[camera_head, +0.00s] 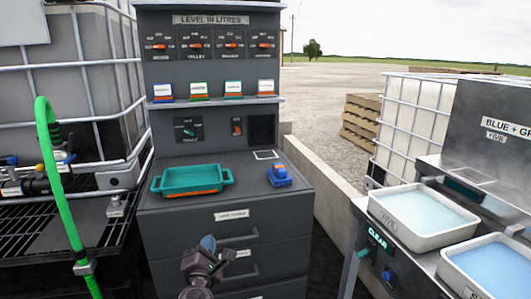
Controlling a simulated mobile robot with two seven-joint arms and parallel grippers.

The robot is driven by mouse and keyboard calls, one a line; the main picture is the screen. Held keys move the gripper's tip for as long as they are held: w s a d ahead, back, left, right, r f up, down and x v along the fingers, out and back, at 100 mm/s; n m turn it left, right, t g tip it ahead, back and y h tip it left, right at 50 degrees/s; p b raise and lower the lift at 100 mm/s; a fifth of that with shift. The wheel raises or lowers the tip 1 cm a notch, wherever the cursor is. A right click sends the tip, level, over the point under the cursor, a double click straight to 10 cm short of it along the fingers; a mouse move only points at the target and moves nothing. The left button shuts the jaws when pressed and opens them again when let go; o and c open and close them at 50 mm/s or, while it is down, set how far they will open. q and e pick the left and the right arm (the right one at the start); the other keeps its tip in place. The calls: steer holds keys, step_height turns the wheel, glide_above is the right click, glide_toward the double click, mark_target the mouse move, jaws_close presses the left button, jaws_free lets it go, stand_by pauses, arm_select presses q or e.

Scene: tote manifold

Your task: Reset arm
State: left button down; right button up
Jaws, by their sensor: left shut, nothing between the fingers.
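My left gripper (212,258) shows at the bottom, left of centre, in front of the drawers of the dark grey cabinet (163,250). It is shut with nothing held, and a small blue-grey part shows at its upper end. It is below the level of the cabinet top and apart from the things on it. My right gripper is not in view.
A teal two-handled tray (192,178) and a blue block-like item (279,176) sit on the cabinet top. White basins (423,241) stand on a bench at right. A green hose (62,200) and caged tank (90,70) are at left. A low wall (335,205) runs between.

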arm_select(q)
steer(key=s+a+f+m+g+p, duration=0.3)
steer(key=s+m, duration=0.5)
steer(key=s, duration=0.7)
steer(key=s+a+f+m+g+p, duration=0.3)
steer(key=s+m, duration=0.6)
steer(key=s, duration=0.7)
steer(key=s+a+f+m+g+p, duration=0.3)
steer(key=s+m, duration=0.6)
steer(key=s, duration=0.7)
steer(key=a+f, duration=0.1)
steer(key=a, duration=0.1)
steer(key=shift+a+h, duration=0.3)
steer(key=shift+a, duration=0.05)
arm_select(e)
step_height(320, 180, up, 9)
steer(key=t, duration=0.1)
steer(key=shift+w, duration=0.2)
